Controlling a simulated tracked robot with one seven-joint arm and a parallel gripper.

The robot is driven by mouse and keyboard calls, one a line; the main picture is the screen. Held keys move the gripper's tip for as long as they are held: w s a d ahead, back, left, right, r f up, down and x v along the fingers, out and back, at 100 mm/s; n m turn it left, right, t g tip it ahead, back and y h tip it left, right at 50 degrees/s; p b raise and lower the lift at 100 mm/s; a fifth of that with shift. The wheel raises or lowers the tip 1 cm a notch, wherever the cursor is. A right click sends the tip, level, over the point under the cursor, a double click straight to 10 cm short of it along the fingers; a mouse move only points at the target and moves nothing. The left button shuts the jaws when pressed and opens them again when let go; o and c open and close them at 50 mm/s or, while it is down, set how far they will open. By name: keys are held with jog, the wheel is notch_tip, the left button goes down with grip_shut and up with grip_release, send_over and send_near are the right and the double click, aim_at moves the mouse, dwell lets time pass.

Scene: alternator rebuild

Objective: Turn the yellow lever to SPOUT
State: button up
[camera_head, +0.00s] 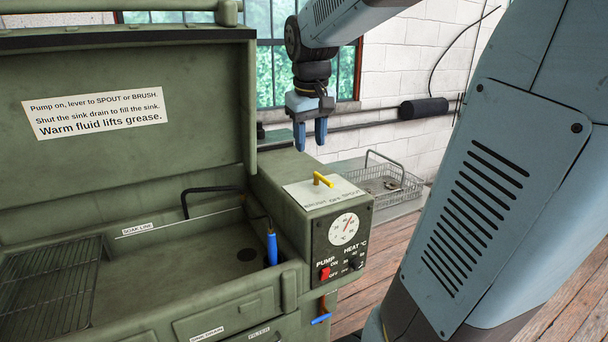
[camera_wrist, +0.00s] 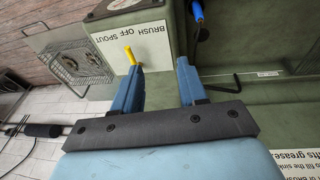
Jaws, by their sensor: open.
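The yellow lever (camera_head: 322,180) sits on a white label plate (camera_head: 310,194) marked BRUSH, OFF and SPOUT, on top of the green control box (camera_head: 290,182). In the wrist view the lever (camera_wrist: 129,54) points toward the word OFF, and its lower end is hidden behind the left fingertip. My gripper (camera_head: 310,146) is open and empty, fingers pointing down, above and slightly behind the lever and apart from it. In the wrist view the gripper (camera_wrist: 160,66) has its fingers spread, with the lever beside the left one, not between them.
The raised green lid (camera_head: 190,65) stands at the left, behind the sink (camera_head: 175,262). A blue-handled brush (camera_head: 271,246) stands at the sink's right end. The box front has a dial (camera_head: 343,229) and a red pump switch (camera_head: 325,273). A wire basket (camera_head: 380,182) sits behind right.

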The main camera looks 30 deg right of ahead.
aim_at(324, 179)
jog(key=w+d+f+g+h, duration=0.1)
jog(key=w+d+f+g, duration=0.1)
jog(key=w+d, duration=0.7)
jog(key=f, duration=0.4)
jog(key=w+f, duration=0.1)
jog(key=f, duration=0.4)
jog(key=d+f, duration=0.1)
jog(key=f, duration=0.3)
jog(key=shift+w+d+f, duration=0.1)
jog(key=shift+w+f, duration=0.25)
jog(key=shift+c, duration=0.2)
grip_shut()
jog(key=shift+a, duration=0.2)
jog(key=shift+d, duration=0.1)
